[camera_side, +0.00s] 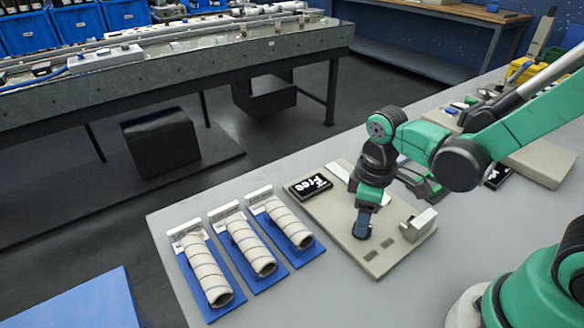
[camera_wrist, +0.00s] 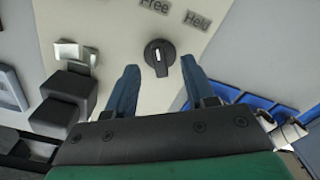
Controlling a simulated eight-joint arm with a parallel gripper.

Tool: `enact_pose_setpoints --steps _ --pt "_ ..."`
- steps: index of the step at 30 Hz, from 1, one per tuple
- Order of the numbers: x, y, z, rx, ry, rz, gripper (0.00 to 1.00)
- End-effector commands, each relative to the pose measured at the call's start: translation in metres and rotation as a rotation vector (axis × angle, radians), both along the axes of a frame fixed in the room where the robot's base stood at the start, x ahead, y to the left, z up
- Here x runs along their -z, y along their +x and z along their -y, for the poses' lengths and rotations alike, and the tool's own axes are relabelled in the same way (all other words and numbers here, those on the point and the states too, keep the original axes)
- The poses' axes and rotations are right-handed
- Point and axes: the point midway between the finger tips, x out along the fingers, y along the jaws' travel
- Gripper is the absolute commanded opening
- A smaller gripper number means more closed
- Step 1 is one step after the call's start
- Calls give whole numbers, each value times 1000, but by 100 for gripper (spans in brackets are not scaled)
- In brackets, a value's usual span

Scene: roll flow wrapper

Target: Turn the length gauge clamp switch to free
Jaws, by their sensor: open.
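The clamp switch is a round dark knob (camera_wrist: 160,57) with a short white mark, set on a pale panel (camera_wrist: 110,22). Above it in the wrist view are the labels Free (camera_wrist: 154,5) and Held (camera_wrist: 197,20). The mark runs nearly up and down in the picture; which label it indicates I cannot tell. My gripper (camera_wrist: 160,66) is open, with one blue finger on each side of the knob and visible gaps between. In the side view my gripper (camera_side: 363,228) points down low over the panel (camera_side: 345,240) and hides the knob.
A black sign reading Free (camera_side: 310,186) lies at the panel's back left. A small metal block (camera_side: 418,224) stands at the panel's right. Three rolls on blue trays (camera_side: 210,308) lie to the left. The grey table (camera_side: 320,300) is clear in front.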

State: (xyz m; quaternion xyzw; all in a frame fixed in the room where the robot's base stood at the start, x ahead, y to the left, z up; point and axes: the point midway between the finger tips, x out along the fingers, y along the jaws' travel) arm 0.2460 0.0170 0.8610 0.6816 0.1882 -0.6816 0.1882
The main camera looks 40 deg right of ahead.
Motion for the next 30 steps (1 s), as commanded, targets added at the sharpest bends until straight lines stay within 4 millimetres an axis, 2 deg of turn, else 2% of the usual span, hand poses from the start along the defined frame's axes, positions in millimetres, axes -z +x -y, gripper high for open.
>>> enact_pose_setpoints --steps 10,25,30 --pt "-36 0 0 0 0 0 49" --pt "-43 0 0 9 1 11 49" --pt "-58 3 5 130 17 149 49"
